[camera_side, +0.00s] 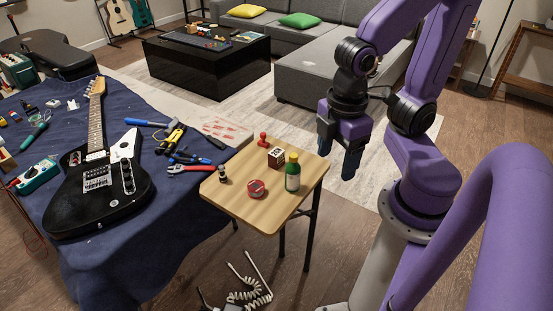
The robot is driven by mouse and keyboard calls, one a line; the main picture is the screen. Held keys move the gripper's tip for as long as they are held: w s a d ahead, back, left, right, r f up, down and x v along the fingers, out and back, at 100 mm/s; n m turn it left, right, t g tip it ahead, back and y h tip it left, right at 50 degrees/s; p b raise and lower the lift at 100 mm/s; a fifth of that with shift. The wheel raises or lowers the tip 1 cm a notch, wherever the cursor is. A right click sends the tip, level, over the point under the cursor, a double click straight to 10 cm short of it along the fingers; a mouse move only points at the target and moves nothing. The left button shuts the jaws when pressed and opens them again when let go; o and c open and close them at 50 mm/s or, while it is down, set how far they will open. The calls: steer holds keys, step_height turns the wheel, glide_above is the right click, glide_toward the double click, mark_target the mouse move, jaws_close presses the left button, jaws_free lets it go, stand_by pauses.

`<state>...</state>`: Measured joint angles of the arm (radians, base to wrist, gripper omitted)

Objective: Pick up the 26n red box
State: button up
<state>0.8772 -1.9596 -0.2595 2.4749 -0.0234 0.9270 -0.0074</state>
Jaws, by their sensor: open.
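A small box (276,157) stands near the back of the small wooden table (235,205). It has a pale printed front and dark reddish-brown sides; its print is too small to read. A green bottle (292,172) stands just right of it. A round red tin (256,189) lies nearer the front, and a small red object (263,140) stands behind the box. My gripper (337,158) is open and empty, pointing down in the air to the right of the box and bottle, apart from both.
A small dark bottle (222,174) stands at the table's left. A coiled white cable (250,290) lies on the floor. The table's front left is clear.

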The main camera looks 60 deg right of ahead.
steer(key=w+f+n+h, duration=0.1)
steer(key=w+f+h, duration=0.3)
steer(key=w, duration=0.5)
steer(key=w+f+n+h, duration=0.1)
steer(key=w+f+h, duration=0.2)
steer(key=w, duration=0.5)
steer(key=n+g+h, duration=0.1)
steer(key=n+h, duration=0.2)
steer(key=h, duration=0.3)
glide_toward(280, 152)
steer(key=v, duration=0.4)
steer(key=f+v, duration=0.1)
steer(key=v, duration=0.1)
steer(key=shift+w+a, duration=0.15)
steer(key=shift+w, duration=0.15)
steer(key=shift+d+f, duration=0.3)
steer(key=shift+d, duration=0.15)
steer(key=x, duration=1.6)
steer(key=shift+w+d, duration=0.2)
steer(key=shift+d, duration=0.2)
steer(key=c, duration=1.1)
